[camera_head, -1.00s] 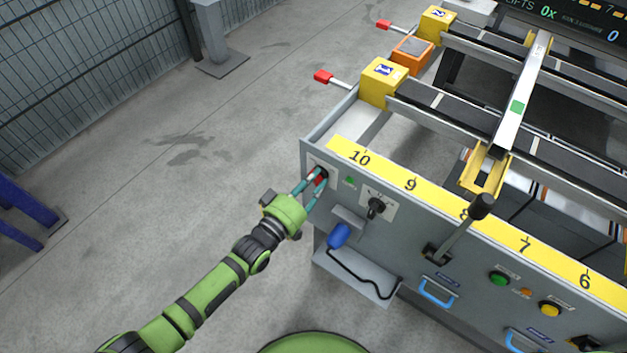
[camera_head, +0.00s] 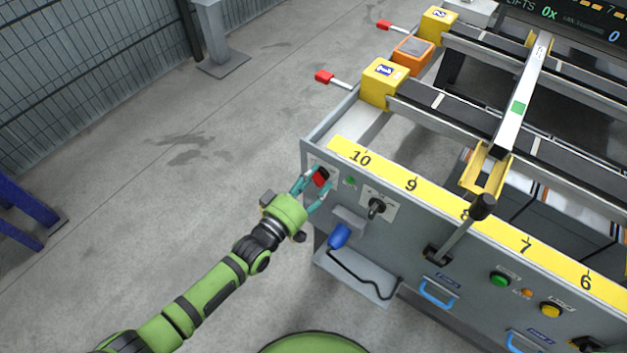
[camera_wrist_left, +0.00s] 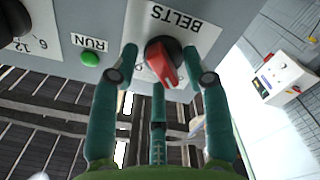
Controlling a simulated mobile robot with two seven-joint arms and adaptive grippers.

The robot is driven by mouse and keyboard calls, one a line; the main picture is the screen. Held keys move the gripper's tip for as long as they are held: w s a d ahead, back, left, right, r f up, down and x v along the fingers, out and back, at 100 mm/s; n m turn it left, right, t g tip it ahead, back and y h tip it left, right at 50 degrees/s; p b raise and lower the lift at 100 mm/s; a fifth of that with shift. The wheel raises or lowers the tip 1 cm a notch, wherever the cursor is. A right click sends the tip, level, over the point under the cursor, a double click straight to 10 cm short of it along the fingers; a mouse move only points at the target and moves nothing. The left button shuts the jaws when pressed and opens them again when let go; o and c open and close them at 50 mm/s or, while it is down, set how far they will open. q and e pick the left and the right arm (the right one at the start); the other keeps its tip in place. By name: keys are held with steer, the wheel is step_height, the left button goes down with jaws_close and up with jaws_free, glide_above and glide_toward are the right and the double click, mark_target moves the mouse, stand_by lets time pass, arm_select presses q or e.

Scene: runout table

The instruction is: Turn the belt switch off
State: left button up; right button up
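The belt switch (camera_head: 321,177) is a red rotary handle on a black base, at the left end of the grey panel below the number 10. In the left wrist view the red handle (camera_wrist_left: 163,62) sits on a white plate marked BELTS, its tip pointing down and slightly right. My left gripper (camera_head: 314,187) is open around the switch, its teal fingers apart from the handle on both sides. In the left wrist view the gripper (camera_wrist_left: 160,75) has fingers left and right of the handle and one below. My right gripper is not in view.
A green RUN lamp (camera_wrist_left: 90,58) sits beside the switch plate. Along the panel are a black selector knob (camera_head: 376,207), a blue item (camera_head: 339,235) and a black-knobbed lever (camera_head: 482,206). The floor left of the panel is clear.

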arm_select(q)
steer(key=v, duration=1.2)
stand_by(0.4)
steer(key=s+a+f+m+g+y+p, duration=0.1)
steer(key=s+a+f+g+y, duration=0.15)
steer(key=f, duration=0.45)
steer(key=s+a+f+g+y+p, duration=0.1)
steer(key=a+f+y, duration=0.1)
steer(key=a+f, duration=0.35)
steer(key=s+a+f+m+g+y+p, duration=0.1)
steer(key=s+a+f+y, duration=0.15)
steer(key=f, duration=0.55)
steer(key=s+a+f+m+g+y+p, duration=0.1)
steer(key=s+f+g, duration=0.3)
steer(key=s, duration=0.9)
steer(key=s+a+f+m+g+y+p, duration=0.1)
steer(key=s+a+f+g+y+p, duration=0.1)
steer(key=s+f+g, duration=0.3)
steer(key=s+a+f, duration=0.1)
steer(key=s+f, duration=0.3)
steer(key=s, duration=0.5)
steer(key=shift+s+a+y, duration=0.25)
steer(key=shift+a+y, duration=0.05)
steer(key=shift+a, duration=0.1)
